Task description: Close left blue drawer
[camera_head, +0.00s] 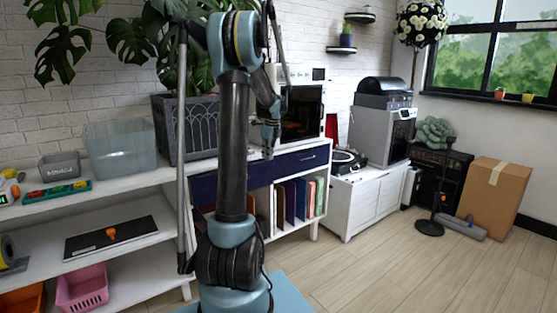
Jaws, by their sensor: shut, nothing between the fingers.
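A white cabinet holds dark blue drawers under its top. The left blue drawer (204,190) is partly hidden behind my arm, so I cannot tell how far out its front stands. The right blue drawer (300,161) has a small bright handle and looks flush with the cabinet. My gripper (268,154) points down, shut and empty, and appears just above or in front of the cabinet's top edge. Its exact distance from the left drawer cannot be told.
Books (298,199) stand in the cabinet's lower shelf. A white shelf unit with a clear bin (120,150) and pink basket (82,288) is at left. A white low cabinet (365,200) is at right. Wooden floor (390,265) is clear at front right.

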